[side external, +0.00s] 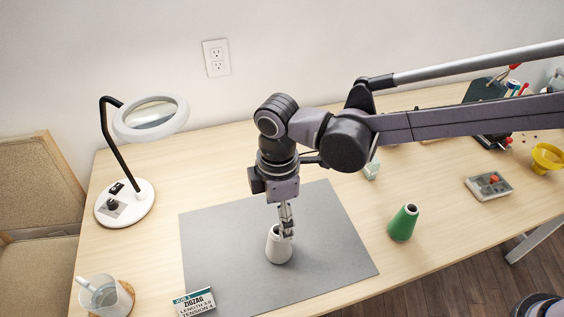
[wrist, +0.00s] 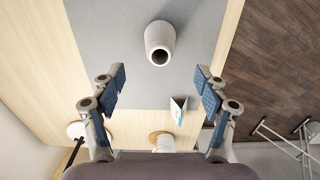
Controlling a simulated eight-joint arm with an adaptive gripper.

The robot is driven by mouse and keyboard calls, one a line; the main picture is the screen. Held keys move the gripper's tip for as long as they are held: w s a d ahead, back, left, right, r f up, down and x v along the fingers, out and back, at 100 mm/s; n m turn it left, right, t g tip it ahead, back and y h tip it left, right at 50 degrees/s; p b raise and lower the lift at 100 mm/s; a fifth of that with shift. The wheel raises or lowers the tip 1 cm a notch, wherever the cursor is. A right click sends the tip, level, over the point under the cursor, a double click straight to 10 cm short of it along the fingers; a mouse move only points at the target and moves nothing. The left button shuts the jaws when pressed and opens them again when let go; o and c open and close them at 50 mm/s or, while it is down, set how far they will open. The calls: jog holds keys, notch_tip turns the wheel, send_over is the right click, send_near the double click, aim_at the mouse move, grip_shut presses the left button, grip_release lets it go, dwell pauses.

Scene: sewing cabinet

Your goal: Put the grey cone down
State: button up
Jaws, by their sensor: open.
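The grey cone (side external: 278,248) stands upright on the grey mat (side external: 335,255), its narrow top with a dark hole facing up. In the wrist view the cone (wrist: 160,42) is at the upper middle, on the mat (wrist: 110,60), beyond the two blue-padded fingers. My gripper (side external: 287,230) is at the top of the cone in the side view. In the wrist view my gripper (wrist: 158,90) is open, its fingers wide apart with nothing between them. Whether a finger touches the cone cannot be told.
A green cone (side external: 403,223) stands right of the mat. A magnifier lamp (side external: 130,190) is at the left. A mug (side external: 105,295) and a folded card (side external: 194,302) are at the front left. A grey tray (side external: 488,187) and a yellow bowl (side external: 547,157) are at the right.

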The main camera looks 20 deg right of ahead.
jog(key=d+r+m+t, duration=0.1)
jog(key=d+r+m, duration=0.2)
jog(key=d, duration=0.4)
jog(key=w+d+r+m+t+y, duration=0.1)
jog(key=d+r+m, duration=0.25)
jog(key=d, duration=0.35)
jog(key=d+r+m+t, duration=0.1)
jog(key=d+r+m, duration=0.15)
jog(key=d, duration=0.45)
jog(key=s+d+m+t, duration=0.2)
jog(key=s+d+m, duration=0.2)
jog(key=d, duration=0.4)
jog(key=s+d+m+t+h, duration=0.1)
jog(key=s+d+m, duration=0.3)
jog(key=d, duration=0.4)
jog(key=shift+f+m+t, duration=0.4)
jog(key=shift+m+t, duration=0.1)
jog(key=shift+t, duration=0.1)
